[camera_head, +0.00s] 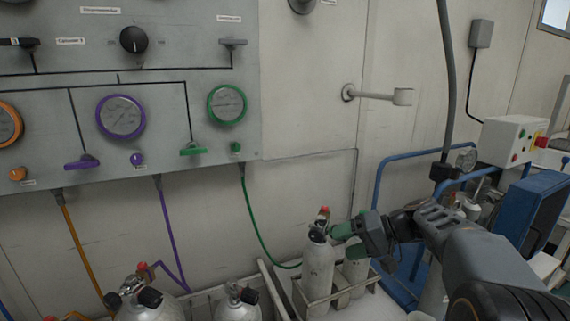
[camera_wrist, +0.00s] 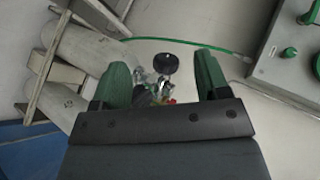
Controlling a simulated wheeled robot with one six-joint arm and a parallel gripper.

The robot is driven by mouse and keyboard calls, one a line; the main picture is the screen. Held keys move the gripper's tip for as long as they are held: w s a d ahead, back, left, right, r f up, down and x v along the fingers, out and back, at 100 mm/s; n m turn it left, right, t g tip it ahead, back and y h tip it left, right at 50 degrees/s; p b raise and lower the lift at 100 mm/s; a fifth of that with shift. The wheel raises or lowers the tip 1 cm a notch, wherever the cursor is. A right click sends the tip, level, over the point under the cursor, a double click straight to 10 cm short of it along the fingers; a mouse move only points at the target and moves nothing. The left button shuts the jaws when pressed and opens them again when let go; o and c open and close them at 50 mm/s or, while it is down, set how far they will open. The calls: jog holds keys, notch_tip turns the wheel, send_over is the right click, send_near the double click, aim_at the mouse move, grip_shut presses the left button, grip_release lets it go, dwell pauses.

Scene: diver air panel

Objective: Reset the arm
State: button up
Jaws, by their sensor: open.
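My arm reaches in from the lower right in the head view. My gripper (camera_head: 342,247) is beside the valve top of a grey cylinder (camera_head: 318,272) that stands in a rack. In the wrist view my gripper (camera_wrist: 165,80) has its two green fingers spread apart. A black valve knob (camera_wrist: 166,63) and metal fittings show between and beyond the fingers. I cannot tell from these views whether a finger touches the valve. The green hose (camera_head: 255,222) runs from the panel down towards this cylinder.
The grey panel (camera_head: 170,75) with gauges and coloured handles fills the upper left. Other cylinders (camera_head: 150,307) stand at the bottom left. A metal rack (camera_head: 325,299) surrounds the cylinder. Blue rails (camera_head: 415,155) and a blue box (camera_head: 535,205) stand right.

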jog(key=s+r+h+p, duration=1.1)
jog(key=s+p, duration=0.6)
jog(key=p, duration=0.2)
jog(key=shift+d+r+n+t+p, duration=0.3)
jog(key=shift+d+r+p, duration=0.05)
jog(key=shift+r, duration=0.4)
jog(key=shift+s, duration=0.15)
jog(key=shift+c, duration=0.3)
